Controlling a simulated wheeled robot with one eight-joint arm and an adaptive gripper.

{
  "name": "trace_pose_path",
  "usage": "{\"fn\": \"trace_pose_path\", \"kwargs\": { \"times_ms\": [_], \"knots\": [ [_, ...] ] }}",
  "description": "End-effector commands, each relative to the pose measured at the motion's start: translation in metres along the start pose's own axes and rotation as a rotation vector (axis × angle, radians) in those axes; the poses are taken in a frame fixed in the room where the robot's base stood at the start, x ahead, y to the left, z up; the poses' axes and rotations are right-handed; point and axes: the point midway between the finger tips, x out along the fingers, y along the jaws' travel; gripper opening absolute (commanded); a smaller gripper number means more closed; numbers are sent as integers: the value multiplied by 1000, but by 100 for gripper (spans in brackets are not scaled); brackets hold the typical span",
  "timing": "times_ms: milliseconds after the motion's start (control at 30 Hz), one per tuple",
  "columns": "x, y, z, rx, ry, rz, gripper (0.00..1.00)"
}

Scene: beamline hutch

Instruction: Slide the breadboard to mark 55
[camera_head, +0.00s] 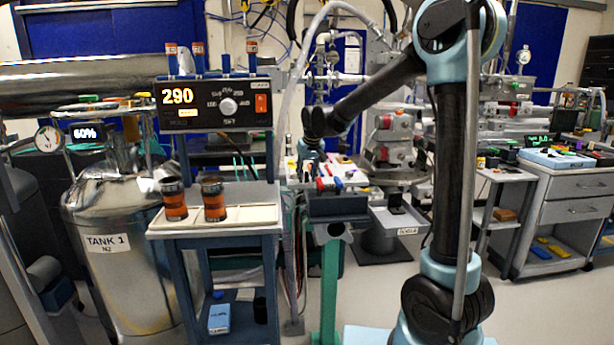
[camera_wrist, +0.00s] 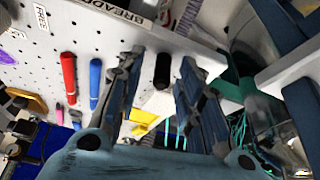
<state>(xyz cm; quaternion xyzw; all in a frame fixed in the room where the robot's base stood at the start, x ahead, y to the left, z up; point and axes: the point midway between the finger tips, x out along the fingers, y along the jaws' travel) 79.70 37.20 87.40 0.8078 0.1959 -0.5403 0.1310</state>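The breadboard (camera_wrist: 95,32) is a white, perforated plate at the top left of the wrist view, with a partly visible label starting "BREADB". In the head view a pale surface with coloured items (camera_head: 348,177) lies just beyond my gripper, likely the same board. A short black cylinder (camera_wrist: 162,76) stands at the board's edge in the wrist view. My gripper (camera_wrist: 158,62) is open, its fingers on either side of the cylinder with gaps visible. My gripper also shows in the head view (camera_head: 312,150), small and dark. No mark 55 is legible.
A red handle (camera_wrist: 69,76) and a blue handle (camera_wrist: 95,78) lie left of my fingers. A green post (camera_wrist: 237,82) is close on the right. In the head view a cart (camera_head: 250,222) with two orange-dark cylinders stands left, and a small grey tray (camera_head: 393,218) is right.

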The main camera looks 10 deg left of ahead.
Motion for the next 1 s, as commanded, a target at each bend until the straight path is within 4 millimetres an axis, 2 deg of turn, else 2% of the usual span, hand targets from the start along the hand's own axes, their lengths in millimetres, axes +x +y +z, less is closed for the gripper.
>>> {"fn": "trace_pose_path", "kwargs": {
  "times_ms": [167,267,700,833,1000],
  "knots": [
    [-3,0,0,0,0,0,34],
    [-11,0,0,0,0,-1,34],
    [-89,0,0,-1,-1,-1,34],
    [-106,0,0,-1,-1,-1,34],
    [-117,0,0,0,-1,-1,34]
  ]
}}
